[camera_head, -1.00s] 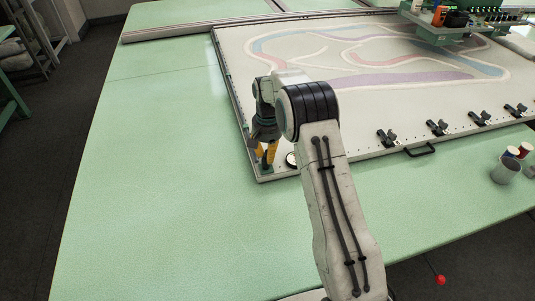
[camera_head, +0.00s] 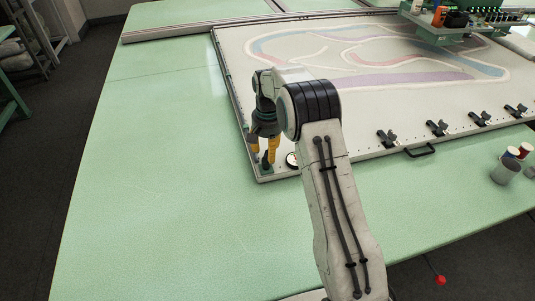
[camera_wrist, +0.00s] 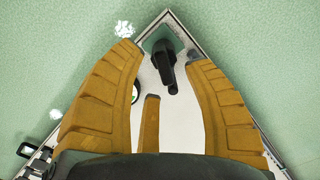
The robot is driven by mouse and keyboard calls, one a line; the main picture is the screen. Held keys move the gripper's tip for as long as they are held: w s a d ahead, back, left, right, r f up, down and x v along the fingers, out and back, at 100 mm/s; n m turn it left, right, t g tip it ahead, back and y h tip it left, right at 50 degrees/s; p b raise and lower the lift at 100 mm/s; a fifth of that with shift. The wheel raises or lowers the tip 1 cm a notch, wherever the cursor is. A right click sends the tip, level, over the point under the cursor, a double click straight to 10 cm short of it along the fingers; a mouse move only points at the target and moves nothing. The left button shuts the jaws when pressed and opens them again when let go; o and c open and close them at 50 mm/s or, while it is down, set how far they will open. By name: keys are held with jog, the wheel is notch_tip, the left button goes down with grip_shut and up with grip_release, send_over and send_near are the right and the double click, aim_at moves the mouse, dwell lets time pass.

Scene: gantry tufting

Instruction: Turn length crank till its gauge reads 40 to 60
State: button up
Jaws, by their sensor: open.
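The length crank (camera_wrist: 166,66) is a black handle on a dark green corner plate (camera_wrist: 163,40) of the pale frame. In the wrist view it stands between the fingertips of my gripper (camera_wrist: 160,54), nearer the right finger, with no visible contact. In the head view my gripper (camera_head: 263,158) points down over the near-left frame corner, its orange-yellow fingers open around the crank, which is mostly hidden there. The round gauge (camera_head: 291,159) sits just right of the gripper. In the wrist view the gauge (camera_wrist: 135,93) is partly covered by the left finger; its reading is not legible.
The framed cloth (camera_head: 350,110) with its coloured pattern lies on the green table (camera_head: 160,180). Black clamps (camera_head: 387,138) and a handle (camera_head: 420,151) line its near edge. A cup (camera_head: 505,171) and spools stand at right. The table left of the frame is clear.

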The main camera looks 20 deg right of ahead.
aim_at(267, 154)
notch_tip(267, 154, up, 10)
dwell(0.5)
dwell(0.5)
